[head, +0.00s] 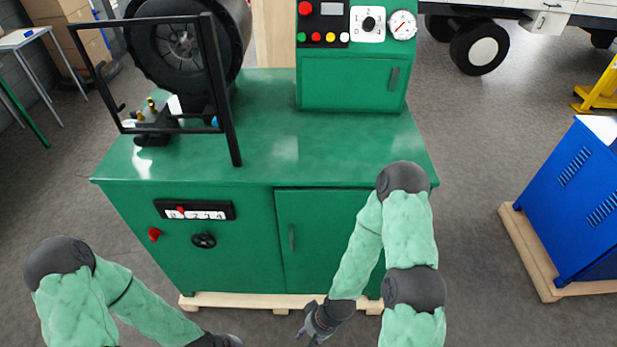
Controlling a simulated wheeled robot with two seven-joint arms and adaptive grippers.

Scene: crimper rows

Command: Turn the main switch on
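A green crimping machine (270,140) stands in front of me. Its upright control box has a black rotary knob on a white plate (368,22). A red knob (154,234) and a black handwheel (204,241) sit on the left of the cabinet front, below a numbered scale (195,211). I cannot tell which of these is the main switch. My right gripper (312,326) is low in front of the cabinet base, apart from every control. My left gripper (228,341) is at the bottom edge, partly cut off. The small view does not show whether either is open or shut.
A black frame (223,90) stands over the left of the worktop, before the round crimping head (178,45). A red button (305,8) and a gauge (402,25) flank the knob plate. A blue cabinet (580,200) stands on a pallet at right. Floor between is clear.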

